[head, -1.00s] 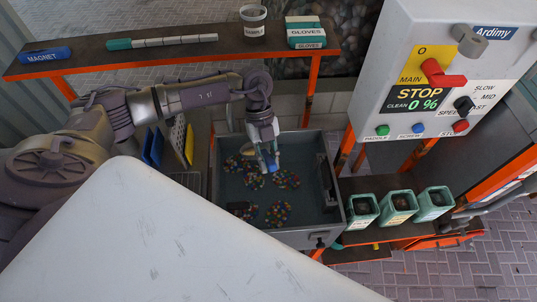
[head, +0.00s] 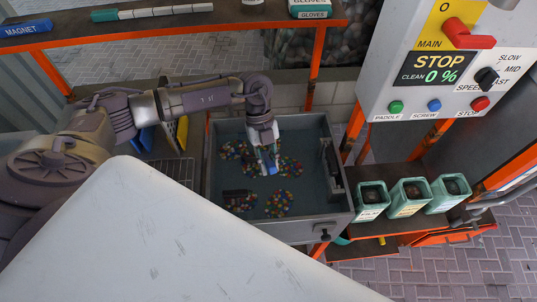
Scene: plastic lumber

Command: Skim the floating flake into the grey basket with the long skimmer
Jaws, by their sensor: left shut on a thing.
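Several clusters of coloured flakes (head: 278,204) float in the water of the grey tank (head: 318,232). My left gripper (head: 268,160) hangs over the middle of the tank, pointing down between the upper flake clusters. It is shut on a small blue thing, mostly hidden by the fingers; I cannot tell whether this is the skimmer's handle. A dark block-like thing (head: 236,195) lies among the flakes at lower left; I cannot tell what it is. A grey wire rack (head: 176,172), possibly the basket, stands left of the tank, partly hidden by my arm. My right gripper is not in view.
A shelf (head: 250,26) with a blue magnet (head: 26,28) and gloves box (head: 309,8) crosses above. The control box (head: 440,80) reads STOP, CLEAN 0 %. Three green bins (head: 409,198) stand right of the tank. Blue and yellow panels (head: 182,132) stand left.

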